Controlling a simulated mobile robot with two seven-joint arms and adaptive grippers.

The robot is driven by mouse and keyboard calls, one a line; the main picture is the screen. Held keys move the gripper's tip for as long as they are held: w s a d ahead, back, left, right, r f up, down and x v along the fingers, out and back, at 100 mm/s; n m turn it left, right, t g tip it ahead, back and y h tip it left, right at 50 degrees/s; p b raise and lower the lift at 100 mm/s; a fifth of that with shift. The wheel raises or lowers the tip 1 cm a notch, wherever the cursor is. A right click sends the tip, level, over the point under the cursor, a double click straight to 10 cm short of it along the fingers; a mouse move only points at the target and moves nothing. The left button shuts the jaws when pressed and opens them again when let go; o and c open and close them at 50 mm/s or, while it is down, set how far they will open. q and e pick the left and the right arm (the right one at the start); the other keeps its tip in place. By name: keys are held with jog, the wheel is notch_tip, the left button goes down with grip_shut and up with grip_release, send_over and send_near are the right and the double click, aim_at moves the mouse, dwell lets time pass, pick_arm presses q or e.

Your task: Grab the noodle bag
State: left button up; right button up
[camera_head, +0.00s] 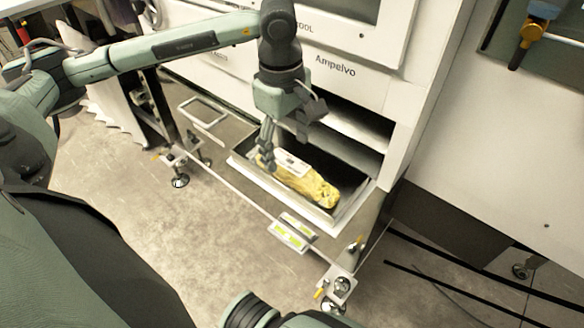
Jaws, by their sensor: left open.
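The noodle bag (318,188) is a yellow, crinkled pack with a pale label on its upper left part. It lies in a dark-floored tray (246,172) with a light metal rim, low in the white machine. My left gripper (268,160) points down at the left end of the bag, with its fingers open. The fingers overlap the bag's left end in the picture, and I cannot tell whether they touch it. My right gripper is not in view.
The white machine housing (425,90) rises behind and right of the tray. A metal frame bar (235,192) with green-marked labels (292,232) runs in front. Concrete floor in front is mostly clear.

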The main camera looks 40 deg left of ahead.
aim_at(289, 162)
pick_arm(q)
jog(key=shift+w+d+f, duration=0.1)
jog(key=shift+d+f, duration=0.05)
jog(key=shift+f, duration=1.7)
jog(key=c, duration=1.4)
jog(key=shift+c, duration=0.4)
jog(key=shift+r, duration=0.15)
